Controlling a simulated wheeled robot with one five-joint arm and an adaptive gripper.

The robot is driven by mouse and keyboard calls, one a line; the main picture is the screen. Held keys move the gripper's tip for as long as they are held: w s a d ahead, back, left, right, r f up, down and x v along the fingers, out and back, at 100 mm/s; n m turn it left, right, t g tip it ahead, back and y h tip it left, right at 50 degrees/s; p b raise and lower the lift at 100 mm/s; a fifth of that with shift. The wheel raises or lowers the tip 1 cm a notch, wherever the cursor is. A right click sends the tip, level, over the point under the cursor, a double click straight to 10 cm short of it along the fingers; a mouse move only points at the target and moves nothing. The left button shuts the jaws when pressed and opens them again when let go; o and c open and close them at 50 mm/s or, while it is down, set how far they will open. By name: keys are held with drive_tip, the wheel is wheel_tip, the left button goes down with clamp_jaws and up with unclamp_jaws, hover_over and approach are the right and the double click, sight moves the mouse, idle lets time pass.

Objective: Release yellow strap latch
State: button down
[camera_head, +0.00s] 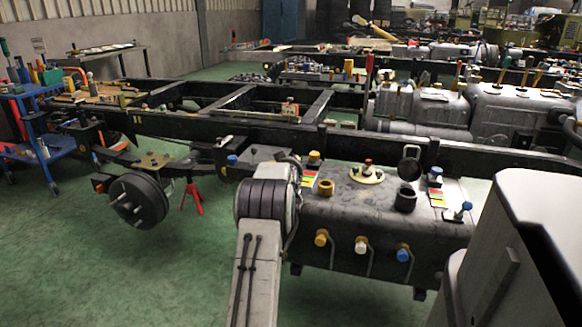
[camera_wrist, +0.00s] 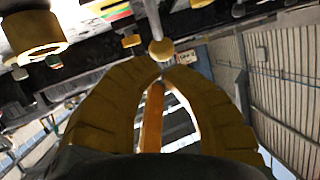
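In the head view a yellow-topped latch (camera_head: 314,158) stands at the back left of the grey tank (camera_head: 345,215), by a coloured label. I cannot tell for sure that it is the strap latch of the task. A yellow knob (camera_head: 321,238) is on the tank's front. My gripper is hidden behind my own arm in the head view. In the wrist view my gripper (camera_wrist: 163,68) has its curved fingers drawn together at the tips. A pale round knob (camera_wrist: 160,48) appears just beyond the tips; contact is unclear. An orange bar (camera_wrist: 152,117) shows through the gap between the fingers.
Latches with blue knobs (camera_head: 463,211) and a dark upright cap (camera_head: 405,198) stand on the tank. White (camera_head: 361,246) and blue (camera_head: 403,252) knobs sit on its front. The chassis rail (camera_head: 230,133) runs behind. A red jack stand (camera_head: 192,196) is left. Open green floor lies in front.

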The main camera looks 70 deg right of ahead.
drive_tip(key=shift+r, duration=0.1)
drive_tip(key=shift+r+p, duration=0.4)
drive_tip(key=shift+r, duration=0.25)
drive_tip(key=shift+r, duration=0.15)
drive_tip(key=s+a+r+p, duration=0.2)
drive_tip(key=a+r+p, duration=0.2)
drive_tip(key=a+r, duration=0.5)
drive_tip(key=shift+s+a+r, duration=0.2)
drive_tip(key=shift+s+r, duration=0.15)
idle(0.8)
